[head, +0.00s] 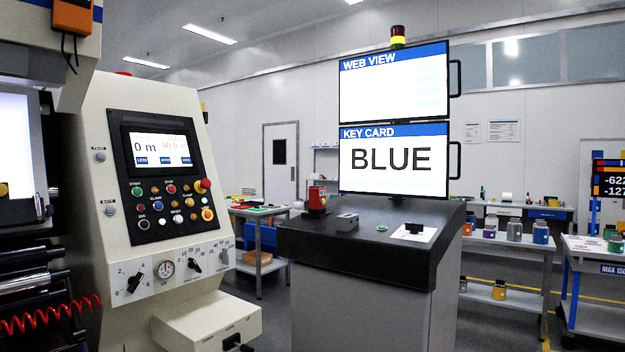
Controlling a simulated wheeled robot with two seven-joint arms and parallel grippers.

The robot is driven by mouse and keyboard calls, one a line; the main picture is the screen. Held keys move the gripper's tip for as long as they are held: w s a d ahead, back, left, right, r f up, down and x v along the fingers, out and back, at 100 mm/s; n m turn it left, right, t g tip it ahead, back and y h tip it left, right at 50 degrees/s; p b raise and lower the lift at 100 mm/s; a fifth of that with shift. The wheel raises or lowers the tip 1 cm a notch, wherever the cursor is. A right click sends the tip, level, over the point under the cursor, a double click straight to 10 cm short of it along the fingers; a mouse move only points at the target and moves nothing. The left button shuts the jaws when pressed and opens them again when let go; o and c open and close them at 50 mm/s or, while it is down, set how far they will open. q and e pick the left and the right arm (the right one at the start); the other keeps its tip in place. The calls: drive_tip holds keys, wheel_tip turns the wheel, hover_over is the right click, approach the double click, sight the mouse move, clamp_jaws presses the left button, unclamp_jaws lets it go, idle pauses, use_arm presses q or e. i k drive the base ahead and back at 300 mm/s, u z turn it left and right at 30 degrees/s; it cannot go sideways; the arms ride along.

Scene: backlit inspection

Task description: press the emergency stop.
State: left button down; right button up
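A cream machine console (90,220) stands at the left with a dark control panel (125,190). A red mushroom-shaped button (203,185) with some yellow around it sticks out at the panel's right edge; it looks like the emergency stop. Below it is a round knob with a yellow-orange ring (208,214). Several small coloured buttons sit left of these, under a lit screen (160,149). Neither of my grippers shows in the head view, and nothing is seen touching the red button.
A dark-topped desk (340,238) stands right of the console, carrying a small red device (317,201) and two stacked monitors (393,160); the lower reads "KEY CARD BLUE". A cream box (205,325) juts out below the panel. A red coiled cable (50,314) hangs at lower left.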

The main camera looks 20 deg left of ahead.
sight(205, 182)
drive_tip(key=u, duration=0.05)
drive_tip(key=i, duration=2.35)
drive_tip(key=u, duration=0.55)
